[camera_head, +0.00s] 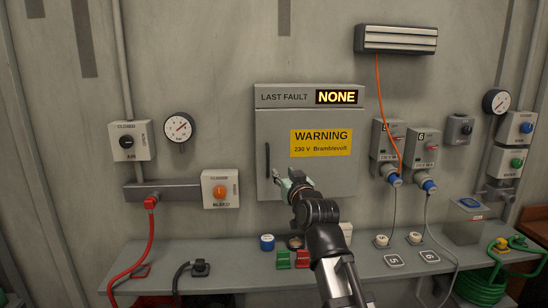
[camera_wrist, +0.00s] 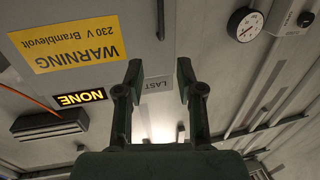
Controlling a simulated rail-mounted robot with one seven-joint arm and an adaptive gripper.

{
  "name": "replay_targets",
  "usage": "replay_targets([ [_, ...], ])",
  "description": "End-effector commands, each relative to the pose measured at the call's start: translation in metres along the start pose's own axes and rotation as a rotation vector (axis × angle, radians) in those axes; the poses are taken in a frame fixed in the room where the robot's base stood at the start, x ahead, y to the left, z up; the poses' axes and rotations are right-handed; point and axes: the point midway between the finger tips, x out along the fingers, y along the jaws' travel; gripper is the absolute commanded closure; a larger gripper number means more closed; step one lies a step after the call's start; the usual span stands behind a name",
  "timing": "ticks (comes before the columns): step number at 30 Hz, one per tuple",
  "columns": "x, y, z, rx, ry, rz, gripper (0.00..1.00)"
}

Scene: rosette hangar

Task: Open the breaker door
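The breaker door is the front of a grey wall cabinet (camera_head: 310,180) with a yellow warning label (camera_head: 321,142) and a "LAST FAULT NONE" display. It looks closed. A dark upright handle (camera_head: 267,160) is on its left edge. My gripper (camera_head: 281,178) is in front of the door's lower left, just right of and below the handle in the head view. In the wrist view the scene is upside down. There my gripper (camera_wrist: 160,75) has its two fingers apart with nothing between them, and the handle (camera_wrist: 161,18) shows beyond the tips, apart from them.
A shelf (camera_head: 230,277) runs below the cabinet, with a blue-capped item (camera_head: 267,242), green and red blocks and plugs. An orange-knob switch box (camera_head: 220,189) and a gauge (camera_head: 178,127) are left of the cabinet. Breaker sockets (camera_head: 387,145) with an orange cable are on the right.

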Motion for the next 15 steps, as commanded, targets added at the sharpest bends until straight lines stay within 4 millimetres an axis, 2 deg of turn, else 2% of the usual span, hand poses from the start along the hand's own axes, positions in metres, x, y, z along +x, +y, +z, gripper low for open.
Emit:
replay_targets([
  [5,0.02,0.0,-0.002,-0.005,-0.002,0.0,0.63],
  [15,0.085,0.0,-0.003,-0.005,-0.004,-0.001,0.63],
])
